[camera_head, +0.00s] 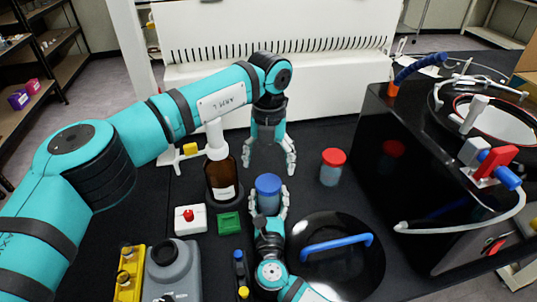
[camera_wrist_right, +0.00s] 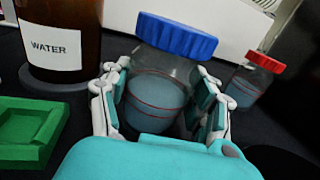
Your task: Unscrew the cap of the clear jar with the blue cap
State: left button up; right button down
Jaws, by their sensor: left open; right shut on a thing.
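The clear jar with the blue cap (camera_head: 269,186) stands on the dark bench in the middle of the head view. In the right wrist view the clear jar (camera_wrist_right: 155,98) holds pale blue liquid, and its blue cap (camera_wrist_right: 177,34) is on top. My right gripper (camera_head: 269,207) comes from the near side, with its fingers around the jar body below the cap; it is shut on the jar, as the right wrist view (camera_wrist_right: 160,105) also shows. My left gripper (camera_head: 269,165) is open and empty, pointing down just behind the jar, apart from the cap.
A red-capped jar (camera_head: 333,167) stands to the right. A brown bottle labelled WATER (camera_wrist_right: 60,38) stands close on the left, also in the head view (camera_head: 222,178). A black round lid with a blue handle (camera_head: 337,245) lies at the near right. The black freeze dryer (camera_head: 430,170) fills the right.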

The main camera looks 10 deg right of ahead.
aim_at(268, 182)
pick_arm(q)
jog(key=m, duration=0.5)
jog(key=shift+r, duration=0.25)
jog(key=m, duration=0.5)
jog(key=shift+r, duration=0.2)
jog(key=m, duration=0.4)
jog(key=shift+r+m, duration=0.15)
jog(key=shift+m, duration=0.25)
jog(key=m, duration=0.3)
jog(key=shift+r+m, duration=0.1)
jog(key=shift+m, duration=0.2)
jog(key=shift+f, duration=0.5)
notch_tip(268, 182, down, 7)
